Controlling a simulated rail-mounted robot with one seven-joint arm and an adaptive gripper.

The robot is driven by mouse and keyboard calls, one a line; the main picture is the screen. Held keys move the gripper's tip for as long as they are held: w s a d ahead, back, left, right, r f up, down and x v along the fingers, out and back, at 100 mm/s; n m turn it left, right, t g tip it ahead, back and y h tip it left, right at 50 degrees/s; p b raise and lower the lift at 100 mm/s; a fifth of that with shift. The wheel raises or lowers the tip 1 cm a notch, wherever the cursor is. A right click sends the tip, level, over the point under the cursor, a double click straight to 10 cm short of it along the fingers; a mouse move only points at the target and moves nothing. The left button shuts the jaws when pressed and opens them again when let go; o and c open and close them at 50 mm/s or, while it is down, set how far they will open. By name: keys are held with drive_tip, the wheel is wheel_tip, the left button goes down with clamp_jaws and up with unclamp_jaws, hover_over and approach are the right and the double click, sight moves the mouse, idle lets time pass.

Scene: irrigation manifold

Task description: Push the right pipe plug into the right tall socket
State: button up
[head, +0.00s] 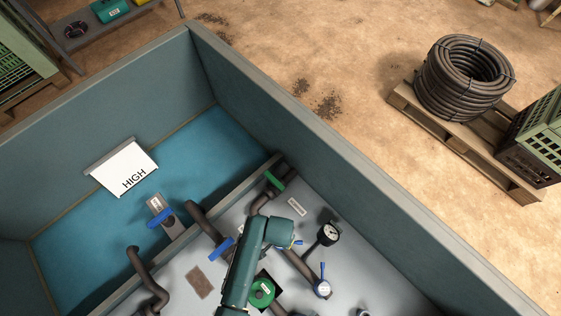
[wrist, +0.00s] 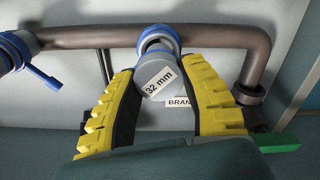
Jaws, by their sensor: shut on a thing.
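In the wrist view my gripper (wrist: 158,78) has its two yellow ribbed fingers closed on the sides of a grey pipe plug (wrist: 172,92) labelled "32 mm". Just beyond the plug, a blue-ringed socket (wrist: 154,36) stands on a brown pipe. The plug and socket look roughly in line and overlap in this view. I cannot tell whether they touch or how deep the plug sits. In the head view my teal arm hides the gripper, the plug and the socket.
A pipe (wrist: 225,38) bends down at the right in the wrist view, near a green block (wrist: 278,143). A blue-handled valve (wrist: 20,52) is at the left. In the head view a gauge (head: 328,234) and blue-lever valve (head: 322,288) stand right of my arm, inside the bin wall (head: 330,160).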

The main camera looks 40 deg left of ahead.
drive_tip(key=shift+f, duration=0.2)
drive_tip(key=shift+f, duration=0.2)
drive_tip(key=shift+f, duration=0.15)
idle(0.5)
drive_tip(key=shift+f+b, duration=0.45)
drive_tip(key=shift+f+b, duration=0.55)
drive_tip(key=shift+f, duration=0.25)
idle(0.7)
drive_tip(key=o, duration=1.5)
drive_tip(key=shift+o, duration=0.2)
drive_tip(key=shift+r, duration=0.1)
